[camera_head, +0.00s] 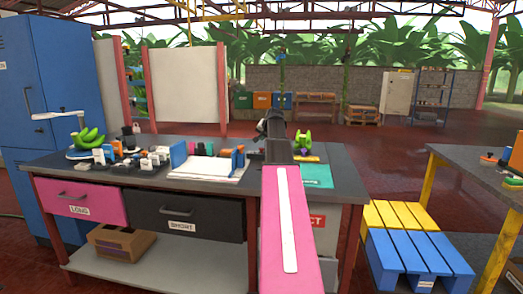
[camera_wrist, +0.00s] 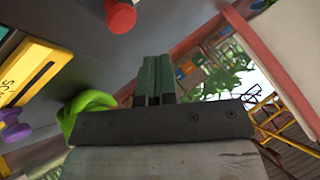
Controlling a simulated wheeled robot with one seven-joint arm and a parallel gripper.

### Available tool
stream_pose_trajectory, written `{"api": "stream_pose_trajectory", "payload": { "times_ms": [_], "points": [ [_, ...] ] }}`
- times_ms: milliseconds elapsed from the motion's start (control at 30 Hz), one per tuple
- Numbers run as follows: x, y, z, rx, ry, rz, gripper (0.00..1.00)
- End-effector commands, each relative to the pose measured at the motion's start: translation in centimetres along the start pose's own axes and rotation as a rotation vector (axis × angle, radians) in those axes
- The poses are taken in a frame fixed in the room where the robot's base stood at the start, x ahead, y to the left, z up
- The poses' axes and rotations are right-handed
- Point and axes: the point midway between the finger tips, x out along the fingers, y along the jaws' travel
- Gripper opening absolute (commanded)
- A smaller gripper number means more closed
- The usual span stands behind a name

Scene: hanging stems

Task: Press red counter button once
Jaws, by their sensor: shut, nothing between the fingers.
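A red round button-like knob (camera_wrist: 120,15) shows at the top of the wrist view, on a dark grey surface. I take it to be the red counter button; my arm seems to hide it in the head view. My gripper (camera_wrist: 156,80) is shut and empty, its two dark green fingertips side by side. The knob lies up and left of the fingertips in the wrist view, apart from them. In the head view my arm reaches over the dark workbench (camera_head: 255,200) and covers its middle; the fingertips cannot be made out there.
A green curved object (camera_wrist: 82,110) is close beside my gripper in the wrist view. A yellow-framed device (camera_wrist: 35,72) and a purple piece (camera_wrist: 12,128) lie left. Yellow and blue pallets (camera_head: 405,245) stand right, by another table (camera_head: 465,172).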

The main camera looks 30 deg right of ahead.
Motion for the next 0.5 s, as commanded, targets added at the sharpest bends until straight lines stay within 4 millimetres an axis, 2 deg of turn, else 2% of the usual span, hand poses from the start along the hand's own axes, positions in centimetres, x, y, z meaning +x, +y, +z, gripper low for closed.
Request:
{"api": "stream_pose_trajectory", "payload": {
  "times_ms": [200,500],
  "points": [
    [1.2,0.9,0.9,0.0,0.0,0.0,0.0],
    [1.5,1.1,1.1,0.0,0.0,-0.001,0.0]
  ]
}}
